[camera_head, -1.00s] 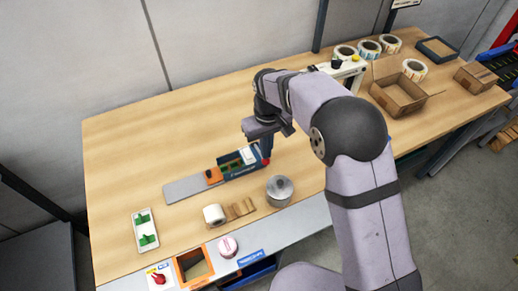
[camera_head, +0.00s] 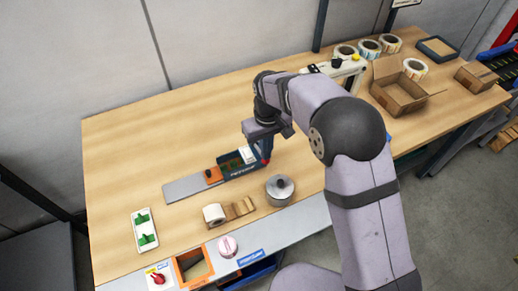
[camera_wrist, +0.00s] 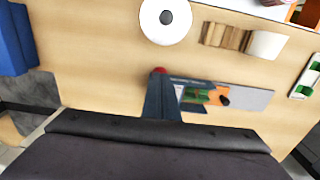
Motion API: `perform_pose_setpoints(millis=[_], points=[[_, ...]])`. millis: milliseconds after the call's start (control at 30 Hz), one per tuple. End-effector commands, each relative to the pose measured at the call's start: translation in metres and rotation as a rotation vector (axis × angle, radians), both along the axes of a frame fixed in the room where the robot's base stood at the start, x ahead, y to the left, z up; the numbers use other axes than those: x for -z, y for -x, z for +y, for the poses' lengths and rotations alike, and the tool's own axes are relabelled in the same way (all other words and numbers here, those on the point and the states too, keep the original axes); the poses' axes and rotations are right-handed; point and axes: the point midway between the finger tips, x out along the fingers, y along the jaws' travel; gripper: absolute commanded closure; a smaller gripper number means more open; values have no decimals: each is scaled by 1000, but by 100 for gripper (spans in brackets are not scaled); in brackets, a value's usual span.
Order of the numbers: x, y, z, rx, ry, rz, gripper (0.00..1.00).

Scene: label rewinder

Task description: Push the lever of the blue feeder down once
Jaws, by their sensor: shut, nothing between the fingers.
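The blue feeder (camera_head: 243,172) lies on the table on a grey plate, with an orange block (camera_head: 212,175) and green parts. Its red lever knob (camera_head: 266,163) is at the right end. My gripper (camera_head: 265,151) is shut and empty, pointing down just above or at the knob. In the wrist view the fingers (camera_wrist: 163,88) reach the feeder's end and cover part of it. The red knob (camera_wrist: 158,71) shows just past the fingertips. Whether they touch it, and how far the lever is down, I cannot tell.
A grey lidded pot (camera_head: 280,191) stands close in front of the feeder. A white tray with green parts (camera_head: 145,230) is further left. A cardboard box (camera_head: 400,97) is at the right.

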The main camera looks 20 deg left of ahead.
Motion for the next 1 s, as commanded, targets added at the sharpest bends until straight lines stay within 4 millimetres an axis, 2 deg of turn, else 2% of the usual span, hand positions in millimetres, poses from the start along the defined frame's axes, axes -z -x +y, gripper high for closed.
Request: perform_pose_setpoints(millis=[867, 1000], points=[[23, 0, 0, 0, 0, 0, 100], [21, 0, 0, 0, 0, 0, 100]])
